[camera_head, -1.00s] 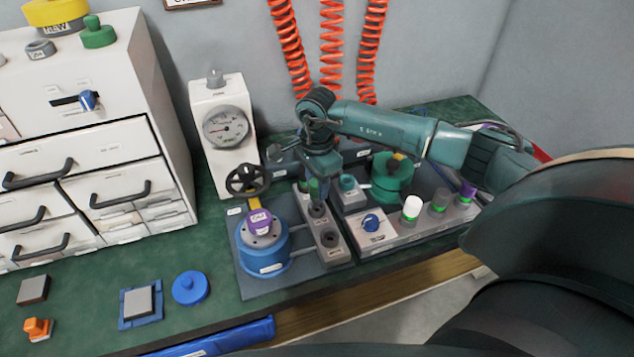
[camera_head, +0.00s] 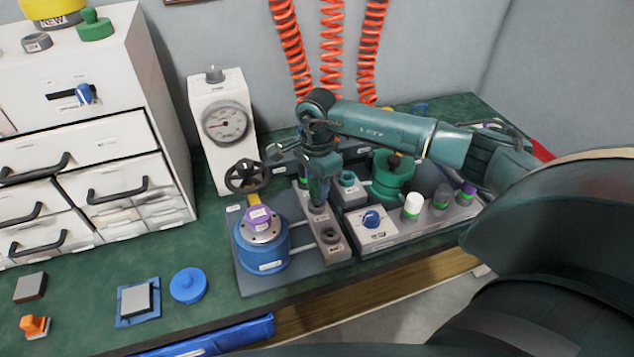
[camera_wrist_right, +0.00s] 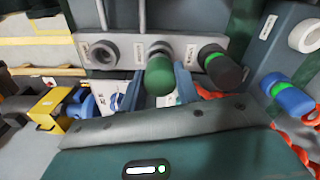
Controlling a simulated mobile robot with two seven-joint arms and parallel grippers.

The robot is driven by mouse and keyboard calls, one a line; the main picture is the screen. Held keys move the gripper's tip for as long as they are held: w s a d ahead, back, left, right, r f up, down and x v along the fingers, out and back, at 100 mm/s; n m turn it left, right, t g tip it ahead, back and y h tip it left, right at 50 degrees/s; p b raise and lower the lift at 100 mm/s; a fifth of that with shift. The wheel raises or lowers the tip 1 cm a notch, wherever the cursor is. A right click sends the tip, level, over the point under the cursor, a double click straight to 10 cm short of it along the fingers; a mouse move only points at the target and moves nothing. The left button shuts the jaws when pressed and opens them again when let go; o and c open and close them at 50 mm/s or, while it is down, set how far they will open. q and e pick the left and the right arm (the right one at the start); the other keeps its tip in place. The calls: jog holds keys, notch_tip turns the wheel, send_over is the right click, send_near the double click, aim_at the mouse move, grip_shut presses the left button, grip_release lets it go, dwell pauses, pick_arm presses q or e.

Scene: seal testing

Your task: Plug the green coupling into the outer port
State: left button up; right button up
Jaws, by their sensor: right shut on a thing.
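My right gripper (camera_head: 318,198) points down over the middle port of the grey port block (camera_head: 333,253). It is shut on the green coupling (camera_wrist_right: 160,76), which shows between the fingers in the right wrist view. The coupling lines up with the middle port (camera_wrist_right: 160,48); I cannot tell whether it is seated. One end port (camera_wrist_right: 103,53) is empty, and it is the front one (camera_head: 331,236) in the head view. The other end port holds a dark coupling with a green ring (camera_wrist_right: 218,68). The port labels are too small to read surely. My left gripper is not in view.
A blue cylinder (camera_head: 262,250) with a purple cap stands left of the block. A gauge stand (camera_head: 222,140) and handwheel (camera_head: 246,177) are behind. A blue lid (camera_head: 188,285) lies on the front bench.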

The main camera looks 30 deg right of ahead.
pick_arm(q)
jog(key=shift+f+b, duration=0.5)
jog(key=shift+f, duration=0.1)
pick_arm(e)
jog(key=shift+f, duration=0.75)
jog(key=o, duration=1.1)
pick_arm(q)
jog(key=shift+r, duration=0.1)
pick_arm(e)
jog(key=shift+w+r, duration=0.1)
jog(key=shift+r, duration=0.8)
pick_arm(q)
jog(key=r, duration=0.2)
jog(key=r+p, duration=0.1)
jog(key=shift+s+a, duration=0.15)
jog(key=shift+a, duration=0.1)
pick_arm(e)
notch_tip(320, 180, up, 12)
jog(key=shift+f, duration=0.25)
jog(key=shift+a, duration=0.1)
